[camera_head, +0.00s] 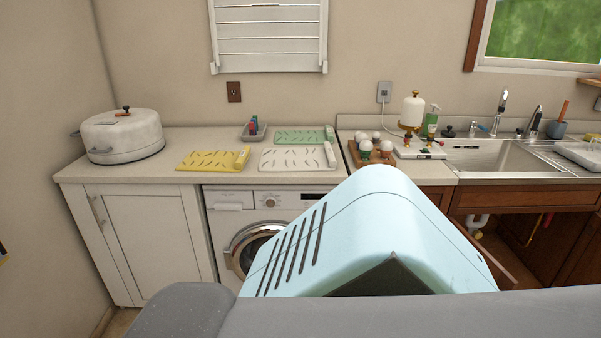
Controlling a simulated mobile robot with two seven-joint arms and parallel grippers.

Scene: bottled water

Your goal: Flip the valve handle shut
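No valve handle can be made out clearly. Under the sink, the cabinet (516,237) is open at the front. Inside it are a white drain pipe (479,222) on the left and a thin red and yellow pipe (546,219) toward the right; they are too small to tell whether a valve handle is on them. Neither of my grippers is in view. My own pale blue and grey body parts fill the lower middle and hide part of the cabinet front.
A steel sink (487,156) with taps is set in the right counter. A wooden tray (354,154) of bulb-like items stands left of it. A white pot (122,136), cutting boards and a small grey tray (253,132) are on the left counter, above a washing machine (252,244).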

